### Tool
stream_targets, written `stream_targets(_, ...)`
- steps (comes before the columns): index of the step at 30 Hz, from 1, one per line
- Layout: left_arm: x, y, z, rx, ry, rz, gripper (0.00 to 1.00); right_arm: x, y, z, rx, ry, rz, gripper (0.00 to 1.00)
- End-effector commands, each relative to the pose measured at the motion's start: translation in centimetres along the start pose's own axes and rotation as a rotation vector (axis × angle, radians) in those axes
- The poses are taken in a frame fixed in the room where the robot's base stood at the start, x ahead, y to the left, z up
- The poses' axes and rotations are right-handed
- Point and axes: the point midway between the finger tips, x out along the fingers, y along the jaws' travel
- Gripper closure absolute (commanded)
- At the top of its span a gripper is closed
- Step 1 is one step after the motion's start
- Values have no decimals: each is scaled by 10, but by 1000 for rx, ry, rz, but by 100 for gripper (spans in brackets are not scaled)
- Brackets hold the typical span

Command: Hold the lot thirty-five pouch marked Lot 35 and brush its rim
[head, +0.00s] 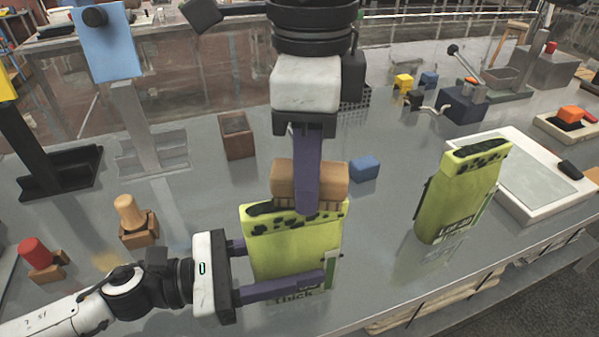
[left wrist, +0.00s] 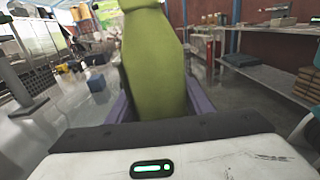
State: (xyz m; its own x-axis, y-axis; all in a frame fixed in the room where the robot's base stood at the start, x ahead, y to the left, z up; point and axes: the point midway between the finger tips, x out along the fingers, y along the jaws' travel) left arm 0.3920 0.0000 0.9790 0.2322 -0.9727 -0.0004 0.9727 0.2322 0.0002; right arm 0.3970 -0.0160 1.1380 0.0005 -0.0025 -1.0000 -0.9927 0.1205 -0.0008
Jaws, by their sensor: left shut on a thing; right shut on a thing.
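A yellow-green pouch (head: 275,240) stands upright at the front middle of the table. Black specks lie along its rim. My left gripper (head: 285,265) is shut on its sides, low down; a finger covers most of the label, leaving "Thick" readable. The left wrist view shows the pouch (left wrist: 155,65) between the fingers. My right gripper (head: 306,195) points down from above, shut on a wooden brush (head: 280,180). The brush's bristles are at the pouch's rim; I cannot tell how firmly they touch. A second speckled pouch (head: 460,190) stands to the right, its label perhaps reading "Lot 36".
A blue block (head: 364,169) and a brown wooden box (head: 236,135) lie behind the held pouch. A white scale-like tray (head: 535,185) is at the right. Wooden stands with a tan peg (head: 130,212) and a red peg (head: 35,252) are at the left.

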Motion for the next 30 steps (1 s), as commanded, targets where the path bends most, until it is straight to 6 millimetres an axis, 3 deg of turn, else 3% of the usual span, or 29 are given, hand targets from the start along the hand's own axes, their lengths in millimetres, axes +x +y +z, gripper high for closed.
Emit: stream_targets(30, 0, 0, 1, 0, -2, -2, 66, 2, -8, -24, 1, 6, 3, 95)
